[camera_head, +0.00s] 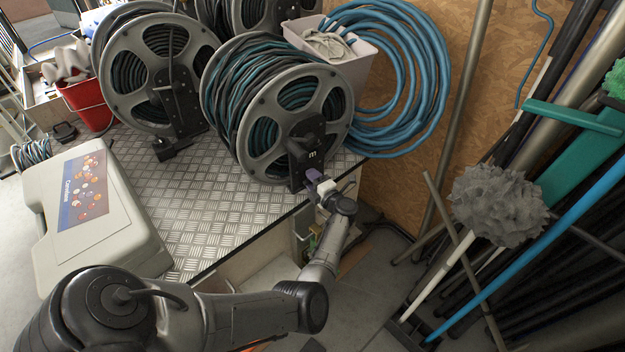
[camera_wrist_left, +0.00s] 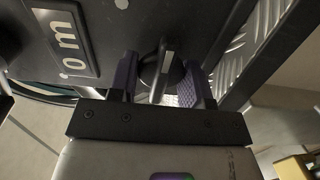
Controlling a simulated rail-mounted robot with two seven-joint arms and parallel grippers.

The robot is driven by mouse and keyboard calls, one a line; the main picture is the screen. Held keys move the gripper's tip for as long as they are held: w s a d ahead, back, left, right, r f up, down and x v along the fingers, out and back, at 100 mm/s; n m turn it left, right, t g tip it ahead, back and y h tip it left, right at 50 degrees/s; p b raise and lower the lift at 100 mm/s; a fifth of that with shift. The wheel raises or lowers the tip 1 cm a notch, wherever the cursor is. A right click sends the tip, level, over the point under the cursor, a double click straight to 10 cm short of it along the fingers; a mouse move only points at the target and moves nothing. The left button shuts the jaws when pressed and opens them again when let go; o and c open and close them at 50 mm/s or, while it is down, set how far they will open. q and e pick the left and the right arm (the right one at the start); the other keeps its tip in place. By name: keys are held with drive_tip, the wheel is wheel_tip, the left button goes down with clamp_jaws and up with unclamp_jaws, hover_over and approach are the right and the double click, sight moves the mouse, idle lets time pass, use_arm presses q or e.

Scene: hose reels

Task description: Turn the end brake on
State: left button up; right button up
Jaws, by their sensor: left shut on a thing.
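The end reel (camera_head: 283,112) stands at the right edge of the metal-plated deck and carries teal and black hose on a grey spoked wheel. Its black hub bracket (camera_head: 304,150) bears a small white mark. My left gripper (camera_head: 317,178) is at the lower part of this bracket. In the left wrist view, the purple-padded fingers (camera_wrist_left: 161,80) are on either side of a dark brake knob (camera_wrist_left: 164,66) with a lighter raised bar, and are shut on it. The bracket's label plate (camera_wrist_left: 68,42) is at the upper left there. My right gripper is out of view.
A second reel (camera_head: 157,72) stands to the left. A grey case (camera_head: 92,212) lies on the chequered deck (camera_head: 225,195). Coiled blue hose (camera_head: 410,80) hangs on the wooden wall. Poles and a fluffy grey duster (camera_head: 498,204) crowd the right.

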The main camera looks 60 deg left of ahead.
use_arm(q)
drive_tip(key=o, duration=0.8)
drive_tip(key=shift+o, duration=0.2)
drive_tip(key=w+d+p, duration=0.1)
drive_tip(key=d, duration=1.2)
drive_tip(key=shift+d+p, duration=0.4)
